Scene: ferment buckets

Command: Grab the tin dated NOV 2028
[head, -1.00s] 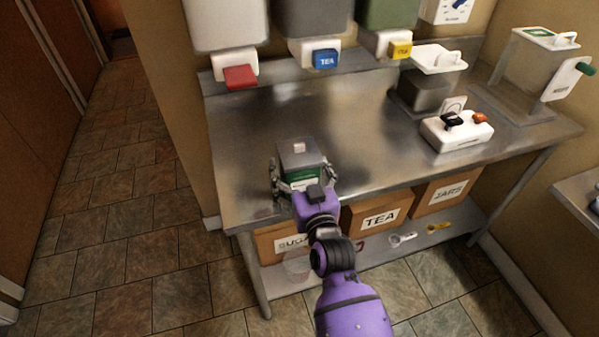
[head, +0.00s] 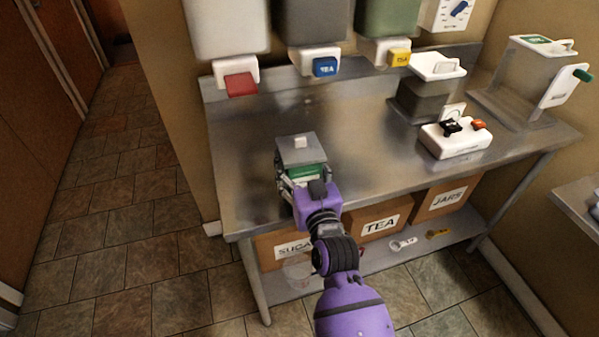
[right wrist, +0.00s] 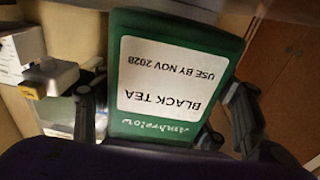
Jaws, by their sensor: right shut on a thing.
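The tin (head: 302,152) has a grey lid with a small pale knob and a green front. In the right wrist view the tin (right wrist: 172,75) shows a white label, upside down, reading BLACK TEA, USE BY NOV 2028. My right gripper (head: 303,180) is shut on the tin, with a finger at each side of it. The tin is upright over the left part of the steel table; I cannot tell whether its base touches the surface. My left gripper is not in view.
The steel table (head: 370,160) is clear around the tin. Dispensers with red (head: 241,84), blue (head: 325,67) and yellow (head: 399,57) taps hang above the back. A white device (head: 455,140) stands right. Boxes marked TEA (head: 379,224) and JARS (head: 449,197) sit below.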

